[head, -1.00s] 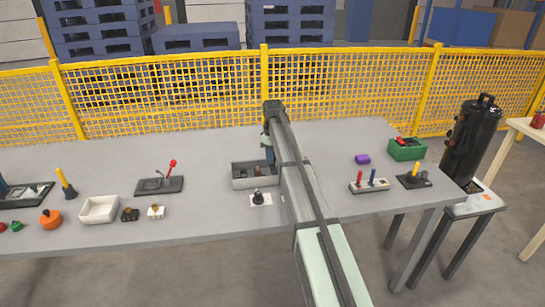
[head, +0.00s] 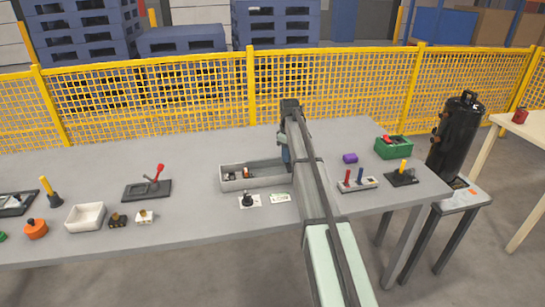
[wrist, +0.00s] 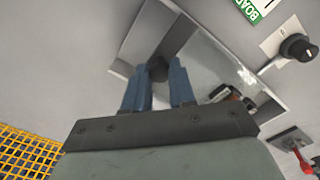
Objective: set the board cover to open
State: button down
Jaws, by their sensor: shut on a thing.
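The board box (head: 243,187) is a long grey tray on the table, partly hidden by my arm in the head view. Its left part is uncovered, with small parts inside. In the wrist view, the board cover (wrist: 203,62) is a smooth grey panel with a dark round knob (wrist: 157,70). My gripper (wrist: 160,72) has its two blue fingers on either side of that knob, shut on it. In the head view my gripper (head: 285,158) is at the box's right part, and the fingertips are hard to make out. Small parts (wrist: 230,95) show beside the cover.
A black knob on a white plate (head: 248,200) and a BOARD label (head: 280,198) lie in front of the box. A red-handled lever (head: 150,187) stands left. A red and blue switch block (head: 358,184) stands right. A yellow fence (head: 150,100) runs behind.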

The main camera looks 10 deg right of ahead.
jog(key=shift+d, duration=2.25)
jog(key=c, duration=0.9)
grip_release()
notch_tip(320, 180, up, 14)
jog(key=shift+f, duration=0.1)
